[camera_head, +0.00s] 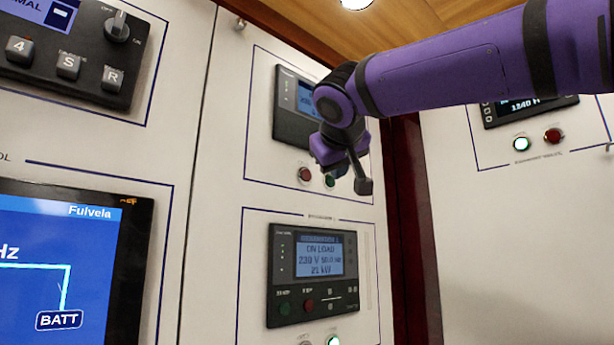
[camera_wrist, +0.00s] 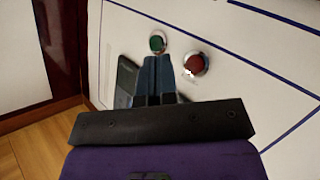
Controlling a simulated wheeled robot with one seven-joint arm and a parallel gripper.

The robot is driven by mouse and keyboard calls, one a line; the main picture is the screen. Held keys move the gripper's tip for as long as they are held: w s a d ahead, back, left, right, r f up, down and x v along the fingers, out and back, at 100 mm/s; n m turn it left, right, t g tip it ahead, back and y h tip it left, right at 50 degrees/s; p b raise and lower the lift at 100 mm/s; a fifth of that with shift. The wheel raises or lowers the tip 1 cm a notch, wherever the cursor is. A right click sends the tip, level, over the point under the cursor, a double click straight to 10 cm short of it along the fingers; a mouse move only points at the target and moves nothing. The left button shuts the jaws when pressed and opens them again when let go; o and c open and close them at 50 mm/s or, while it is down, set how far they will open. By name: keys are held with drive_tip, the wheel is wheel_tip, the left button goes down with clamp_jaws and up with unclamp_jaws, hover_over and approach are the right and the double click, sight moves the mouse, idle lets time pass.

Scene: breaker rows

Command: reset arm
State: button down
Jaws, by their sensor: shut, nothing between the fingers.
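My purple arm reaches in from the right in the head view, and my gripper (camera_head: 352,180) hangs in front of the upper panel, below a display (camera_head: 290,108). In the wrist view my gripper (camera_wrist: 158,62) is shut and empty. In the head view the red button (camera_head: 305,174) and the green button (camera_head: 329,180) sit just left of the gripper. I cannot tell whether the fingertips touch the panel.
A generator controller (camera_head: 312,275) reading "ON LOAD" is mounted below. A large blue screen (camera_head: 60,265) and a switch panel (camera_head: 75,50) are at the left. Another wall (camera_head: 520,220) with a display stands at the right.

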drive_tip(key=s+d+f+m+g+h, duration=0.1)
drive_tip(key=s+d+f+g, duration=0.2)
drive_tip(key=s+d+f, duration=0.45)
drive_tip(key=s+d+f+m+g, duration=0.2)
drive_tip(key=s+d+f, duration=0.3)
drive_tip(key=d+f, duration=0.55)
drive_tip(key=s+d+f+m+g+h, duration=0.1)
drive_tip(key=s+d+f+g, duration=0.2)
drive_tip(key=s+d+f, duration=0.6)
drive_tip(key=s+f+m+g+y, duration=0.1)
drive_tip(key=s+f, duration=0.4)
drive_tip(key=f, duration=0.8)
drive_tip(key=shift+s+d+m, duration=0.2)
drive_tip(key=shift+d+m, duration=0.15)
drive_tip(key=shift+m, duration=0.05)
